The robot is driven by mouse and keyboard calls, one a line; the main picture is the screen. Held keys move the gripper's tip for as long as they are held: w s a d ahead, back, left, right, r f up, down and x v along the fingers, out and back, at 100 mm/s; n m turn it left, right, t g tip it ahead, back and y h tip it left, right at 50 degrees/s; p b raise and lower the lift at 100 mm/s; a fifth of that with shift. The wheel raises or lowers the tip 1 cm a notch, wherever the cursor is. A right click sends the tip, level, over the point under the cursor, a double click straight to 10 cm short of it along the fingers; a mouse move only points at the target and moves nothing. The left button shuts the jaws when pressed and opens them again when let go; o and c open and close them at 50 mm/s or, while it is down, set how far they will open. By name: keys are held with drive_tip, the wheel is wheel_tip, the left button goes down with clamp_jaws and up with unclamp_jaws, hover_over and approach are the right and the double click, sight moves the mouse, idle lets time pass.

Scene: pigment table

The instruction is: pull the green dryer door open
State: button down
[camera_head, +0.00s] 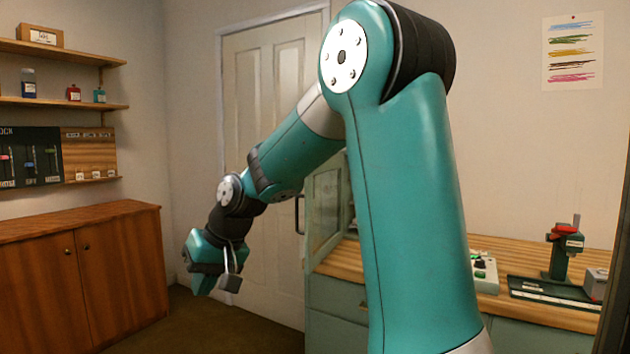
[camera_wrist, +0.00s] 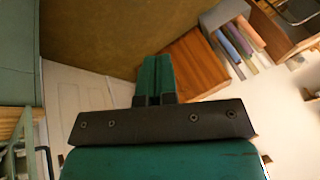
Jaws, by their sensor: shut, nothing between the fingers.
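The green dryer door (camera_head: 326,208) is a glazed panel in a green frame above the wooden counter, left of my upper arm. Its dark bar handle (camera_head: 299,214) is on its left edge. My arm hides the rest of the dryer, so I cannot tell how far the door stands open. In the wrist view, part of the green frame (camera_wrist: 13,160) and the dark handle (camera_wrist: 46,162) show at the lower left. My gripper (camera_head: 200,286) hangs low over the floor, left of the handle and clear of it. In the wrist view its fingers (camera_wrist: 157,62) are together and empty.
The green-fronted counter (camera_head: 332,296) stands at the right, with a small press (camera_head: 565,250) on it. A brown wooden cabinet (camera_head: 88,270) stands at the left under shelves (camera_head: 60,98). A white room door (camera_head: 270,110) is behind. Open floor (camera_head: 190,325) lies between.

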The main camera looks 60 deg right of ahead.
drive_tip(key=w+d+r+m+t+h+p, duration=0.1)
drive_tip(key=d+r+m+p, duration=0.2)
drive_tip(key=d, duration=0.5)
drive_tip(key=w+d+r+m+h+p, duration=0.1)
drive_tip(key=w+d+r+m+p, duration=0.15)
drive_tip(key=d+r, duration=0.4)
drive_tip(key=s+d+r+m+h+p, duration=0.2)
drive_tip(key=s+d+m+p, duration=0.15)
drive_tip(key=d, duration=0.95)
drive_tip(key=s+d+r+m+h+p, duration=0.15)
drive_tip(key=s+d+p, duration=0.35)
drive_tip(key=d, duration=0.8)
drive_tip(key=p, duration=0.3)
approach(310, 216)
wheel_tip(310, 216, down, 4)
drive_tip(key=s+d, duration=0.2)
drive_tip(key=shift+m+t, duration=0.35)
drive_tip(key=shift+t, duration=0.05)
drive_tip(key=w, duration=0.1)
drive_tip(key=w+p, duration=0.1)
drive_tip(key=w, duration=0.1)
drive_tip(key=w+p, duration=0.1)
drive_tip(key=shift+w+a+f, duration=0.2)
drive_tip(key=shift+a+f, duration=0.05)
drive_tip(key=shift+f, duration=0.15)
